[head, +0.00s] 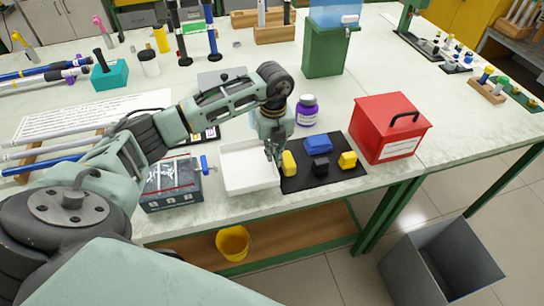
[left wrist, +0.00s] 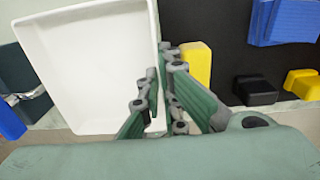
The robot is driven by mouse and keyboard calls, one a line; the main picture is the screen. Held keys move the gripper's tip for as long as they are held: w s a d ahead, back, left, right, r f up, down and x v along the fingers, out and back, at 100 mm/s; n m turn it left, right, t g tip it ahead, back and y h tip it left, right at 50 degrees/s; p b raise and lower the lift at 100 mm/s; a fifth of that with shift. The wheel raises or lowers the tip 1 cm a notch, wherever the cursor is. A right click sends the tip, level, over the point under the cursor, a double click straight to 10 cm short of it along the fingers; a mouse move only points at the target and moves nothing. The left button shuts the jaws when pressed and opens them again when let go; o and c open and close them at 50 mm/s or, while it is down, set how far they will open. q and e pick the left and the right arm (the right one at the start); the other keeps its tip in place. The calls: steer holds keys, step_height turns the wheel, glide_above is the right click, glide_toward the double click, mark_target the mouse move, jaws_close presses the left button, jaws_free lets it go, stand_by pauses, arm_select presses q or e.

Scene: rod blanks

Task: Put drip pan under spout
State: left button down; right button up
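The drip pan, a shallow white tray (head: 236,181), lies on the table near the front edge; it fills the left of the left wrist view (left wrist: 85,70). My left gripper (head: 272,153) is at the pan's right wall. In the left wrist view its fingers (left wrist: 158,100) are close together, one on each side of that wall, pinching it. A blue tank on a green stand (head: 325,50) stands at the back, with a small white spout-like part (head: 349,19) on its front. My right gripper is out of view.
A grey box with a blue valve (head: 170,184) stands left of the pan. A black mat (head: 318,178) with yellow and blue blocks lies right of it. A purple bottle (head: 307,111) and red box (head: 391,128) stand nearby.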

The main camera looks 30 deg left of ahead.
arm_select(q)
step_height(320, 180, down, 2)
steer(key=shift+f, duration=0.35)
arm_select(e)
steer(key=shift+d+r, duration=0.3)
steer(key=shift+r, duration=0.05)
arm_select(q)
steer(key=c, duration=2.5)
jaws_free()
steer(key=shift+f, duration=0.15)
steer(key=shift+o, duration=1.2)
